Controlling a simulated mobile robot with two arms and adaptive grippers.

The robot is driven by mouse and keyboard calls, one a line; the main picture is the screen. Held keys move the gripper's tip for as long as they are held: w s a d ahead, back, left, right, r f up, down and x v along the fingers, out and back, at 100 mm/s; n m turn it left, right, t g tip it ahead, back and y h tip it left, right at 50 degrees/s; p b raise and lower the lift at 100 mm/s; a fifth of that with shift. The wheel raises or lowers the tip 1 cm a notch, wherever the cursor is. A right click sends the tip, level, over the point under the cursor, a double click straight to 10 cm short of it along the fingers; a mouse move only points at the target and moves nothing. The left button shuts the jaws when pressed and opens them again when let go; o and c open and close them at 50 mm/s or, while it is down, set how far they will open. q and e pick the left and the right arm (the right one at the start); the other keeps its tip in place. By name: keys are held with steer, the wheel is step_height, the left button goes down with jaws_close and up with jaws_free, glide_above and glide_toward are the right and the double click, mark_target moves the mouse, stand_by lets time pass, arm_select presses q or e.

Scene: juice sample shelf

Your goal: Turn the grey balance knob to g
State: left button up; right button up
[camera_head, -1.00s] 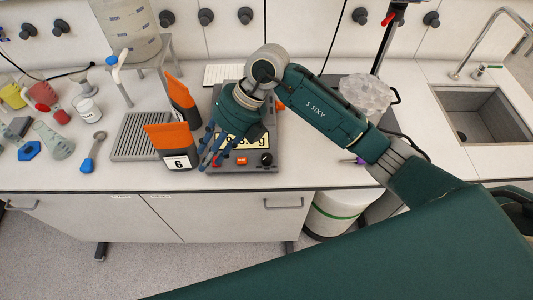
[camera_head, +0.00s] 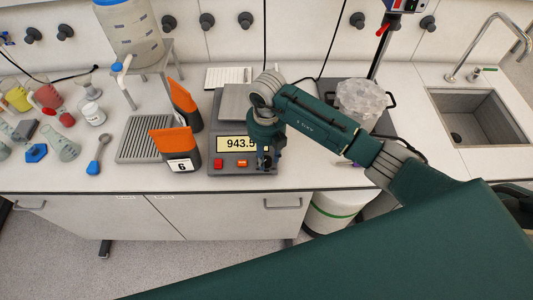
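The grey balance (camera_head: 222,185) stands on the bench in the middle of the head view, with its bare weighing plate (camera_head: 234,103) at the back. Its display (camera_head: 236,144) reads about 943.5, and the unit at the right end is covered. My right gripper (camera_head: 266,164) points down over the front right corner of the balance, where the knob was visible earlier. The knob is now hidden beneath or between the fingers. I cannot tell whether they touch it or how far they are closed. My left gripper is not in view.
Two orange-topped dark containers (camera_head: 174,141) stand close left of the balance, the front one labelled 6. A grey ribbed rack (camera_head: 139,137) is further left. A clear, lumpy bag-like object (camera_head: 364,99) sits right of my arm. A sink (camera_head: 478,117) is at the far right.

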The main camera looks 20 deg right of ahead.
steer(key=shift+f, duration=0.45)
jaws_close()
steer(key=shift+n+b, duration=0.4)
steer(key=shift+b, duration=0.25)
steer(key=n+b, duration=1.5)
steer(key=b, duration=0.4)
steer(key=shift+w+f, duration=0.1)
steer(key=shift+r+n+b, duration=0.25)
steer(key=shift+n+b, duration=0.85)
